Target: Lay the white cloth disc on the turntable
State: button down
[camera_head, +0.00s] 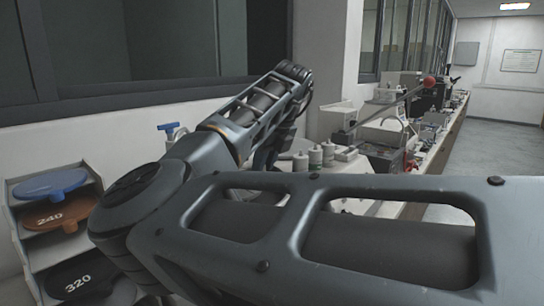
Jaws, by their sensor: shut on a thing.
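My arm crosses the middle of the view, rises to a bent joint near the window ledge, and drops behind its own links. My gripper is hidden behind the arm, so its jaws and anything in them do not show. I cannot make out the white cloth disc. The turntable is not clearly visible either; a small pale surface shows just beyond the lower arm links, but I cannot tell what it is.
A grey shelf rack (18,238) at left holds a blue disc (50,184), an orange disc marked 240 (75,213) and a black disc marked 320 (88,274). Small capped bottles (314,157) stand on the bench beyond my arm.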

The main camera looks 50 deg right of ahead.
jog(key=shift+f+b, duration=2.35)
jog(key=shift+f, duration=1.3)
jog(key=shift+p, duration=0.4)
jog(key=c, duration=0.8)
grip_release()
jog(key=shift+b+v, duration=0.4)
jog(key=shift+v, duration=3.45)
